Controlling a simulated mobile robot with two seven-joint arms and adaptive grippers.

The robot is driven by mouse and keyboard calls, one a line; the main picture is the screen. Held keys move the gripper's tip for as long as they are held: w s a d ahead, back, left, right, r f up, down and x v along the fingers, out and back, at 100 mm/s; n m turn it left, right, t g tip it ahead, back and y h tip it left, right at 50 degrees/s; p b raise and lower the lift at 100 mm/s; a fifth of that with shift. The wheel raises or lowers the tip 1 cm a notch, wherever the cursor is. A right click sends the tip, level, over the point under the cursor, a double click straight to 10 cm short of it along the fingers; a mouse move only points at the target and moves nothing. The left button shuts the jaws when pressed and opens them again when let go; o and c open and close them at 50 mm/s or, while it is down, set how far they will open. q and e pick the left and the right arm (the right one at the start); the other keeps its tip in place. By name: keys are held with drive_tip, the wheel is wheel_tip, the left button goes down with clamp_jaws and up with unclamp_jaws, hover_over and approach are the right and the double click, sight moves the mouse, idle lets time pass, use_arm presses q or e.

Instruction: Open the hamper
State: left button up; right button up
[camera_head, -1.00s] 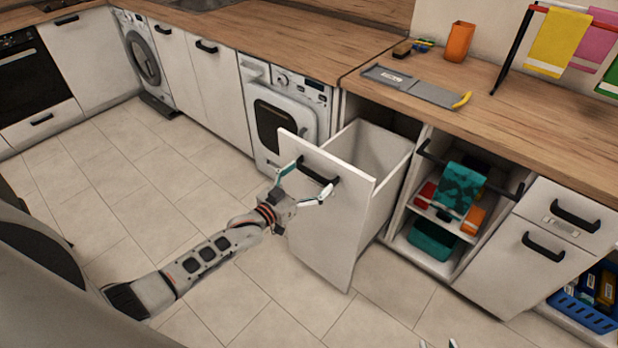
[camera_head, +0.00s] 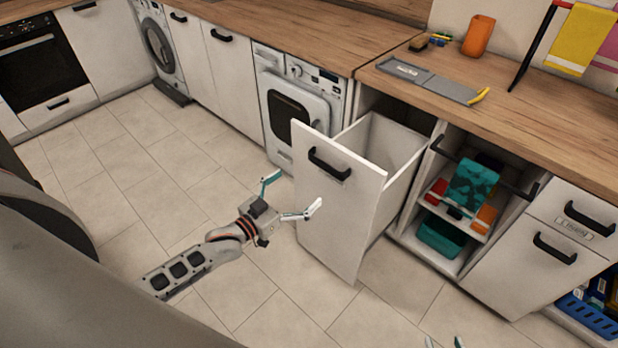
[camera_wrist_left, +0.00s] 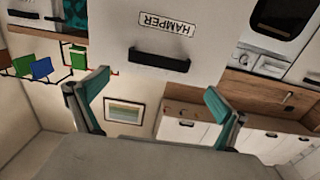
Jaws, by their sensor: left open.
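The hamper (camera_head: 340,205) is a white pull-out front with a deep white bin behind it, standing well out from the cabinet row in the head view. Its black bar handle (camera_head: 328,165) is near the top of the front. In the left wrist view, upside down, the hamper front (camera_wrist_left: 200,60) shows its "HAMPER" label and the handle (camera_wrist_left: 160,59). My left gripper (camera_head: 293,193) is open and empty, in front of the hamper and apart from the handle. Its teal fingertips (camera_wrist_left: 155,100) are spread in the wrist view. Two small fingertips of my right gripper (camera_head: 444,342) show at the bottom edge.
An open shelf unit (camera_head: 460,205) with coloured items stands right of the hamper. A washing machine (camera_head: 300,105) is to its left. A drawer and cabinet (camera_head: 530,262) and a blue basket (camera_head: 588,318) are at the far right. The tiled floor in front is clear.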

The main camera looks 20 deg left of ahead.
use_arm(q)
drive_tip(key=shift+v, duration=1.05)
drive_tip(key=s+d+f+g+y, duration=0.1)
drive_tip(key=s+d+f+g, duration=0.1)
drive_tip(key=s, duration=0.5)
drive_tip(key=s+d+f+g+y, duration=0.1)
drive_tip(key=s+d+f+g, duration=0.1)
drive_tip(key=s+f, duration=0.3)
drive_tip(key=s+d+f+g+y, duration=0.1)
drive_tip(key=s+d+f, duration=0.3)
drive_tip(key=s, duration=0.4)
drive_tip(key=shift+s+g, duration=0.4)
drive_tip(key=shift+g, duration=0.2)
